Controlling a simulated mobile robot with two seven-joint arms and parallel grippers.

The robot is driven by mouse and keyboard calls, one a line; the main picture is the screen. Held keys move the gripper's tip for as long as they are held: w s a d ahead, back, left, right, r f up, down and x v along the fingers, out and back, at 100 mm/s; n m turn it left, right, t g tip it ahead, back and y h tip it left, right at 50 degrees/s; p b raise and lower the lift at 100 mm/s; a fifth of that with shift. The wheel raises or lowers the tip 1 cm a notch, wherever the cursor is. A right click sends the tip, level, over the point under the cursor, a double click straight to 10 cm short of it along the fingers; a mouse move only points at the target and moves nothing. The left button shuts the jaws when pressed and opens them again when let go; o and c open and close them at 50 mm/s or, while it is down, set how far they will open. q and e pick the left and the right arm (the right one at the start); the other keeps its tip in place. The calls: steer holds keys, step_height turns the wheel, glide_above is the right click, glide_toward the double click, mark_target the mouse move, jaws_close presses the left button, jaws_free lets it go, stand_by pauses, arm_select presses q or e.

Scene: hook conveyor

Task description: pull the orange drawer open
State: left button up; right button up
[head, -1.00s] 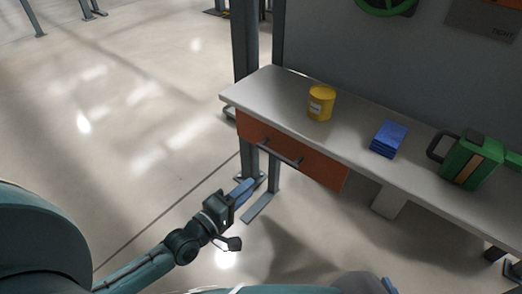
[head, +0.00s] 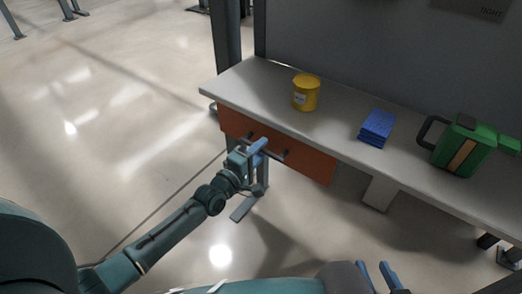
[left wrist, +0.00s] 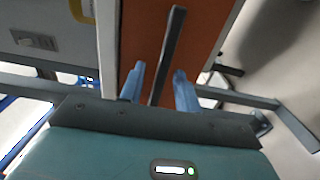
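The orange drawer (head: 311,164) sits under the grey bench top, its front looking flush with the bench. Its dark bar handle (head: 275,151) runs along the front. My left gripper (head: 258,148) is at the handle's left part. In the left wrist view the blue fingers (left wrist: 159,88) are apart, with the handle (left wrist: 168,50) between them and a gap visible on both sides. The orange front (left wrist: 145,35) lies beyond. My right gripper (head: 388,276) is at the bottom edge of the head view, fingers apart and empty.
On the bench top (head: 235,83) stand a yellow can (head: 306,93), a stack of blue cloths (head: 377,127) and a green canister (head: 464,147). The floor to the left is clear.

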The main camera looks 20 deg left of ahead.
arm_select(q)
steer(key=shift+w+d, duration=0.2)
steer(key=shift+w, duration=0.2)
steer(key=shift+c, duration=0.2)
jaws_close()
